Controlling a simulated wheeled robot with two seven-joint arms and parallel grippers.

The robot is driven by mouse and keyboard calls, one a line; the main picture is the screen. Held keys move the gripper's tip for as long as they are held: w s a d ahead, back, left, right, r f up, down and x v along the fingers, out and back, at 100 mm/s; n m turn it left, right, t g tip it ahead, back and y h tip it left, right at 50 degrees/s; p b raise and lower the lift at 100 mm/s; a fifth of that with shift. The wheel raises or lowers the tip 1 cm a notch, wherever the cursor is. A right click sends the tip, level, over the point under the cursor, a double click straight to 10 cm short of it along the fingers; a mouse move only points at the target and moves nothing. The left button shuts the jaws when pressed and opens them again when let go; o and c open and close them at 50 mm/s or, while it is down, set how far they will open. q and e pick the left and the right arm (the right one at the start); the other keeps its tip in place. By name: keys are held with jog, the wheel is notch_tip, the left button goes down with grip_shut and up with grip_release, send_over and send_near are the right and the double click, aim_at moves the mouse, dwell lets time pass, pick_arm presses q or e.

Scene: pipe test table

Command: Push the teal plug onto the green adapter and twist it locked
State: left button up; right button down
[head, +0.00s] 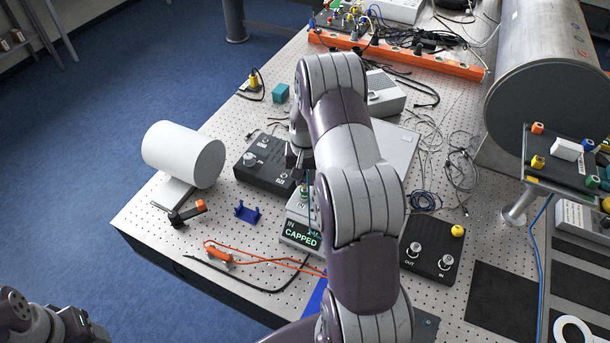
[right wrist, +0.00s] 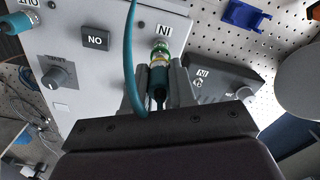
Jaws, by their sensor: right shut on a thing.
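My right gripper (right wrist: 160,88) is shut on the teal plug (right wrist: 158,92), whose teal cable (right wrist: 130,50) curves off to the left in the right wrist view. The green adapter (right wrist: 161,50) sits at the IN label on the grey box, in line with the plug's front end. Plug and adapter look close together or touching; I cannot tell how deeply they are joined. My left gripper (head: 72,323) is at the bottom left, cut off and far from the box.
A black box (head: 264,166) stands behind the grey box, and another black box (head: 431,248) with OUT and IN ports stands right. A blue bracket (head: 247,212), a white cylinder (head: 183,154) and orange cable (head: 262,259) lie left. A teal connector (right wrist: 14,23) sits at OUT.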

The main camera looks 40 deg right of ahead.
jog(key=shift+f+b, duration=0.9)
jog(key=shift+f, duration=0.4)
jog(key=m, duration=0.5)
jog(key=m, duration=0.5)
jog(key=shift+a, duration=0.1)
